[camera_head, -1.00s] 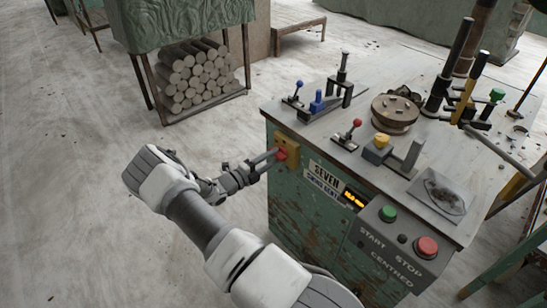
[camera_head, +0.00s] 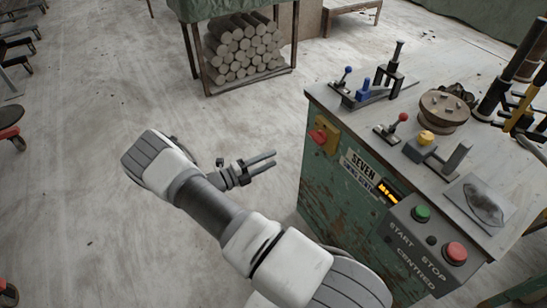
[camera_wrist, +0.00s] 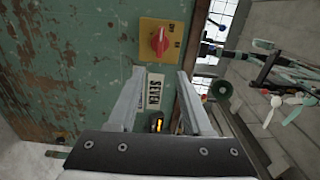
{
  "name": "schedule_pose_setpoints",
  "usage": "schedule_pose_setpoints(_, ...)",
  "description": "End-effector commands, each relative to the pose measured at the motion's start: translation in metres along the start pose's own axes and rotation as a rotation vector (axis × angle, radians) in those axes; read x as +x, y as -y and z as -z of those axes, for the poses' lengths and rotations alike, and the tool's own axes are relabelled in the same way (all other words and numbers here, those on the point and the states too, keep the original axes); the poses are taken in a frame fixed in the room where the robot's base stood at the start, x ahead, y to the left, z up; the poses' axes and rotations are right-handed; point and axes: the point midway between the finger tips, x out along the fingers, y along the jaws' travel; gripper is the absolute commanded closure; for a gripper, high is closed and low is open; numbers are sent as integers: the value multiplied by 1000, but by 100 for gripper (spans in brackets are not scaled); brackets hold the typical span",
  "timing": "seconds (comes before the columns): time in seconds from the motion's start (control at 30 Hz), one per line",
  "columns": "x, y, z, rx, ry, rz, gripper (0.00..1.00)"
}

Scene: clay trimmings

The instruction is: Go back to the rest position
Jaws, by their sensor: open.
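My gripper (camera_head: 264,163) is open and empty in the head view, held over the floor to the left of the green machine (camera_head: 345,190). Its fingers point right, toward the machine's side, with a gap between. In the wrist view my gripper (camera_wrist: 161,95) has its two fingers apart. Beyond them is the machine's side with a red rotary switch (camera_wrist: 159,41) on a yellow plate. The red switch (camera_head: 317,136) also shows on the machine's left face in the head view, apart from the fingers.
The machine's top holds blue, red and yellow levers and a round disc (camera_head: 444,110). A control panel with a green button (camera_head: 422,213) and a red button (camera_head: 456,252) faces front. A rack of stacked cylinders (camera_head: 240,50) stands behind. The floor at left is mostly clear.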

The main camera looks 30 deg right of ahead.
Motion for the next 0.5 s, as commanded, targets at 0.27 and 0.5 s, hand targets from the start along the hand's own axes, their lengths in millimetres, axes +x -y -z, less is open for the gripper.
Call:
schedule_pose_setpoints(0.27, 0, 0, 0, 0, 0, 0, 50)
schedule_pose_setpoints(0.5, 1, 6, 1, 35, -18, -17, 50)
